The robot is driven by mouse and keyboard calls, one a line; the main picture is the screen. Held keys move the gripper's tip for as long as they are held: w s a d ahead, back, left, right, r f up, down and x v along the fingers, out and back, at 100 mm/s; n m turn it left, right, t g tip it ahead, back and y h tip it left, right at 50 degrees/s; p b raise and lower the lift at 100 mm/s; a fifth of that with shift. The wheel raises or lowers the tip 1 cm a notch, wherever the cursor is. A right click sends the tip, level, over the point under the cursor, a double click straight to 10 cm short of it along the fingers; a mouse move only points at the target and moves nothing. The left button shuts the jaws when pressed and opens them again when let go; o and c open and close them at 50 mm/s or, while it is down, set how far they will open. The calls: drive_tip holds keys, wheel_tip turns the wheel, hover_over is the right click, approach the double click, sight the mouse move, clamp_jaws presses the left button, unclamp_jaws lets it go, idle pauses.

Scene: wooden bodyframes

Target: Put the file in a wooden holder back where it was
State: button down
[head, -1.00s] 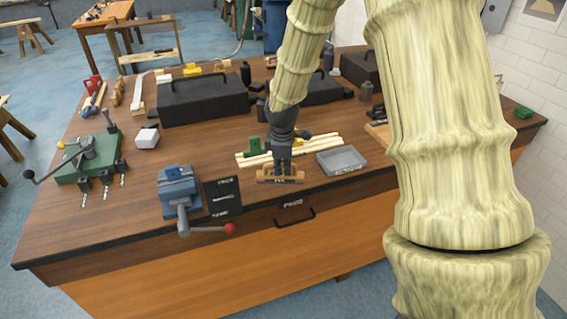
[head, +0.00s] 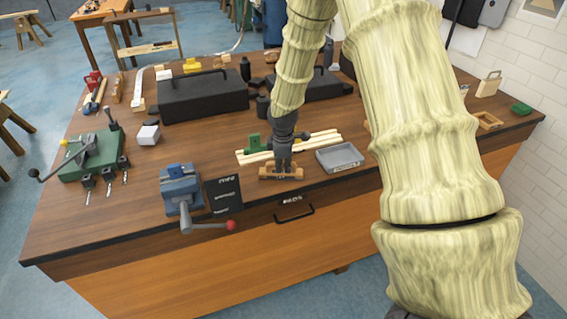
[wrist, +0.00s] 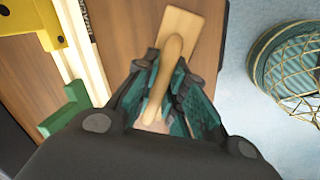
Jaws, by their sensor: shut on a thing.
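The file in a wooden holder (head: 268,172) is a small tan block with a raised handle, near the front edge of the brown workbench. My gripper (head: 283,164) comes down on it from above, with the fingers closed at its handle. In the wrist view, my gripper (wrist: 163,90) has its dark teal-padded fingers on both sides of the rounded wooden handle of the holder (wrist: 186,24). The file itself is hidden. I cannot tell whether the holder touches the bench top or hangs just above it.
Pale wood strips (head: 320,139) and a green block (head: 253,142) lie behind the holder. A grey tray (head: 340,157) is at its right. A dark labelled panel (head: 223,194) and a blue vise (head: 180,186) are at its left. A black toolbox (head: 203,97) stands further back.

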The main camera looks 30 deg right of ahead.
drive_tip(key=shift+f, duration=0.1)
drive_tip(key=c, duration=1.5)
unclamp_jaws()
drive_tip(key=shift+r, duration=0.2)
drive_tip(key=shift+s+a+r+b, duration=0.25)
drive_tip(key=shift+s+r+b, duration=0.15)
drive_tip(key=shift+r, duration=1.55)
drive_tip(key=shift+s+a+r+b, duration=0.25)
drive_tip(key=shift+r+b, duration=0.2)
drive_tip(key=shift+r, duration=1.45)
drive_tip(key=shift+s+a+r+b, duration=0.25)
drive_tip(key=shift+s+r+b, duration=0.15)
drive_tip(key=shift+r, duration=1.55)
